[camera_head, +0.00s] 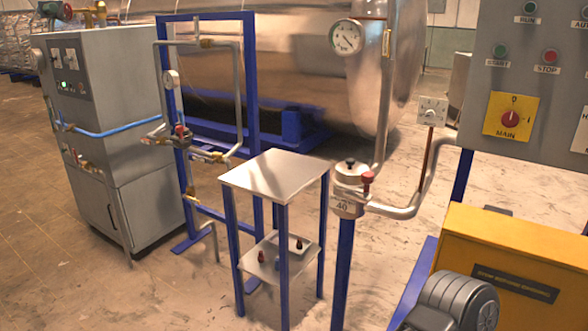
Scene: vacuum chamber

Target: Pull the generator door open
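A grey cabinet (140,130) that looks like the generator stands on the floor at the left. It has a small control panel with a green light (72,88) on its upper front. Its narrow lower front door (98,200) faces left and appears shut, with a small dark handle mark (111,214) on it. A blue hose (110,132) crosses the cabinet's front and side. Neither of my grippers shows in this view, so their state is hidden.
A blue pipe frame (249,100) stands right of the cabinet, before a large metal tank (290,55). A small metal-topped table (275,175) is in the middle. A control box (540,80), yellow housing (510,260) and dark ribbed motor (465,303) fill the right. Floor is clear at lower left.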

